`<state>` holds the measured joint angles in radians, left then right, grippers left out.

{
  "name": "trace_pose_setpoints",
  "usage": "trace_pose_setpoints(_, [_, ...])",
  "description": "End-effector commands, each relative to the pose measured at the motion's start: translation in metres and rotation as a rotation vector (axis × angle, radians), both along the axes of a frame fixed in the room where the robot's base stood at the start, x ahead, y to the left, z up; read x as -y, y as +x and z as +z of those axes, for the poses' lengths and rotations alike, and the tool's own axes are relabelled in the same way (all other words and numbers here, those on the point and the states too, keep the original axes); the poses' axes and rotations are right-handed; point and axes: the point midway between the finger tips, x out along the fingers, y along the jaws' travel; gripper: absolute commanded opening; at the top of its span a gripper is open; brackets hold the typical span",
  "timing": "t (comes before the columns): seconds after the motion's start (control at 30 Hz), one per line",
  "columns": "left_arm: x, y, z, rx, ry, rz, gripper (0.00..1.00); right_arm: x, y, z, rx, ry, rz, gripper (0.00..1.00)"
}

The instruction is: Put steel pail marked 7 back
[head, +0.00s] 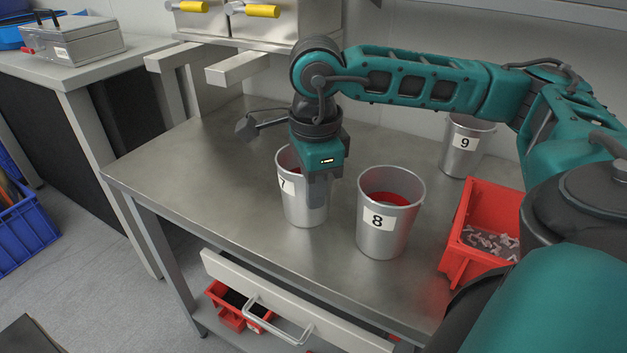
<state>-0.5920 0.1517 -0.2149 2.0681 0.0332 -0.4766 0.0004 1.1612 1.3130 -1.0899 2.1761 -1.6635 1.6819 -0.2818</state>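The steel pail marked 7 (295,208) is upright on the steel table (200,190), left of the pail marked 8. My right gripper (319,190) points down at its right side, and a grey finger overlaps the pail's rim and wall. The other finger is not clear, so I cannot tell whether the gripper is closed on the rim. The gripper hides part of the pail's rim and inside, where some red shows. My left gripper is not in view.
The pail marked 8 (380,240), with red inside, stands close to pail 7. The pail marked 9 (462,160) stands at the back right. A red bin (456,262) holds grey pieces. A dark bracket-like item (246,129) is behind. The table's left part is clear.

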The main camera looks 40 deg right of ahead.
Motion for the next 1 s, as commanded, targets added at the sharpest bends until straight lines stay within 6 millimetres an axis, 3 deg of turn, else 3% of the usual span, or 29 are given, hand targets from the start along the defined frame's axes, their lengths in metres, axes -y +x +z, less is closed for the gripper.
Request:
trace_pose_setpoints(0.23, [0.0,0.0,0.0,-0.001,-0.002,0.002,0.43,0.0,0.0,0.001,0.0,0.0,0.0,0.33])
trace_pose_setpoints(0.57, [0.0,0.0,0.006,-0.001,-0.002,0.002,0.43,0.0,0.0,0.007,0.001,0.0,0.0,0.33])
trace_pose_setpoints(1.0, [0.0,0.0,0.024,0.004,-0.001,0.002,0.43,-0.003,-0.003,0.094,0.003,0.002,0.001,0.33])
